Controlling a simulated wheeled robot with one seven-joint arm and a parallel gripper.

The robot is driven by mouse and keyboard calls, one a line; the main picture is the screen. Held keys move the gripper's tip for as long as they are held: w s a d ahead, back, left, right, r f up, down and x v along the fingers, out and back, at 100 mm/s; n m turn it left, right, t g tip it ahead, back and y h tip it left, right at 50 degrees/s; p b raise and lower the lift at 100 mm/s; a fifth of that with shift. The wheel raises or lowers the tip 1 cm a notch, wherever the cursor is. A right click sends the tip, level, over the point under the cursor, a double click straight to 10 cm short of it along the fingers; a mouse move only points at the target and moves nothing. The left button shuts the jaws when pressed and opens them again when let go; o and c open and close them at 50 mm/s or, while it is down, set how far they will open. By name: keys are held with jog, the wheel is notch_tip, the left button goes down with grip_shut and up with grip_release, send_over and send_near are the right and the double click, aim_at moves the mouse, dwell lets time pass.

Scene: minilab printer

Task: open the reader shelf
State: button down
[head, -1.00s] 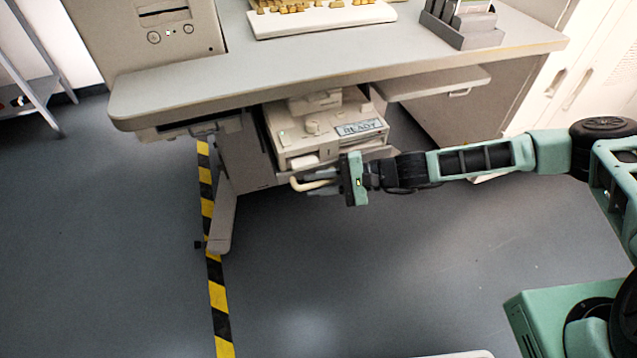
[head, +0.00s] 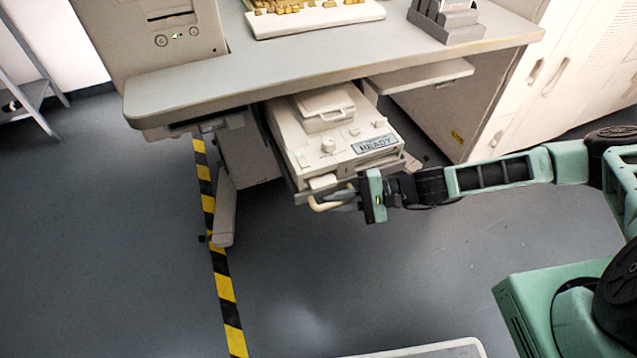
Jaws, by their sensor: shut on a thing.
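The reader shelf (head: 300,197) sits under the desk and is slid part of the way out. It carries a cream reader (head: 322,160) with knobs and a "READY" label. A cream curved handle (head: 331,204) is at the shelf's front. My gripper (head: 352,197) comes in from the right and is shut on the handle. The fingertips are small in this view and partly hidden by the gripper's green body.
The desk (head: 330,62) overhangs the shelf, with a keyboard (head: 315,18), a beige machine (head: 160,40) and a grey organizer (head: 447,22) on it. A desk leg (head: 225,210) stands left of the shelf.

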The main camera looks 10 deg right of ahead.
jog(key=s+d+p, duration=0.2)
jog(key=s+d, duration=0.1)
jog(key=s, duration=0.7)
jog(key=s+d+p, duration=0.2)
jog(key=s+d, duration=0.1)
jog(key=s, duration=0.7)
jog(key=shift+p, duration=0.4)
jog(key=c, duration=1.7)
grip_release()
jog(key=v, duration=1.7)
jog(key=shift+d+r+p, duration=0.15)
jog(key=shift+d+p, duration=0.05)
jog(key=shift+p, duration=0.1)
